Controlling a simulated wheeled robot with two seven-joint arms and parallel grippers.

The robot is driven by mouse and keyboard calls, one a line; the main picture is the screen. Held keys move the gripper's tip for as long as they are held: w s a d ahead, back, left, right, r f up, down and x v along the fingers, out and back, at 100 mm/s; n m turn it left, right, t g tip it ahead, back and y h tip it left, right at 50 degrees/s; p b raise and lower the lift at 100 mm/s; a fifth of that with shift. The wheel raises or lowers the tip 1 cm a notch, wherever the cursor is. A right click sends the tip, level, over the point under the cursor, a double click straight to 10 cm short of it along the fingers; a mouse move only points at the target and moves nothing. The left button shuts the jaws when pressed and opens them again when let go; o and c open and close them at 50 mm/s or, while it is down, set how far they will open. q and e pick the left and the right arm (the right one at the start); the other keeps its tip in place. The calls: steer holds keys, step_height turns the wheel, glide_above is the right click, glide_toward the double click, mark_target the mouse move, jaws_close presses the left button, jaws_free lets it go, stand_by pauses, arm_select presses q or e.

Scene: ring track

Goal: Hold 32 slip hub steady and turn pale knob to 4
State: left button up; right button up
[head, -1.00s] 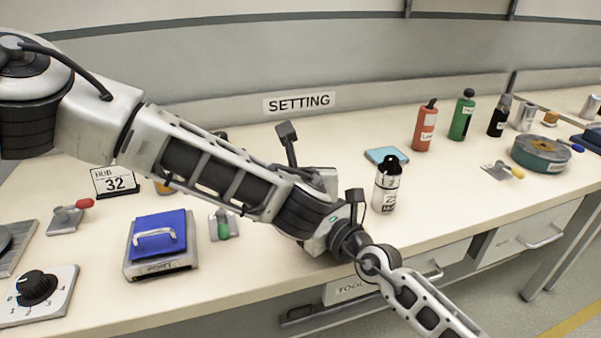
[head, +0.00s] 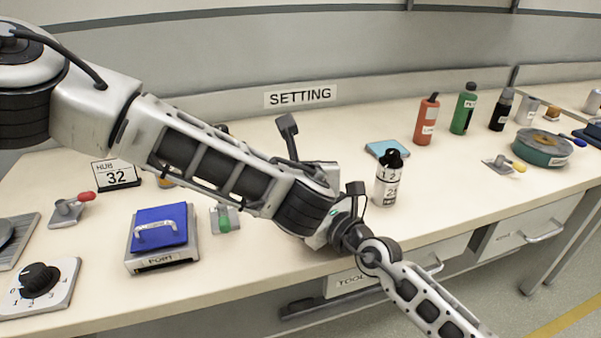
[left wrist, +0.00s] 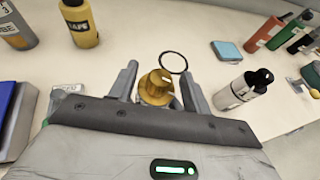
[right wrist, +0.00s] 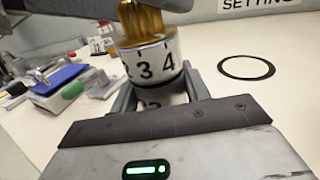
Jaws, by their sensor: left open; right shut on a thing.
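A white numbered hub (right wrist: 152,62) stands upright in the right wrist view, with 3 and 4 showing on its collar. A ribbed amber-gold knob (right wrist: 145,20) sits on top of it, amber rather than pale. My right gripper (right wrist: 158,95) is shut on the hub's lower body, and its fingers cover most of the lower number. In the left wrist view my left gripper (left wrist: 160,74) is open, with one finger on each side of the amber knob (left wrist: 156,88); I cannot tell if they touch it. The knob's exact setting is unclear. In the head view my arm hides the hub.
A HUB 32 sign (head: 116,174), a blue-lidded box (head: 160,235) and a dial plate (head: 40,287) are on the left. A SETTING sign (head: 300,96) is behind. A dark ring (right wrist: 247,67) lies near the hub.

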arm_select(q)
steer(key=v, duration=1)
steer(key=shift+s+r, duration=0.25)
stand_by(0.4)
arm_select(e)
steer(key=o, duration=1.2)
steer(key=shift+c, duration=0.2)
steer(key=shift+d, duration=0.1)
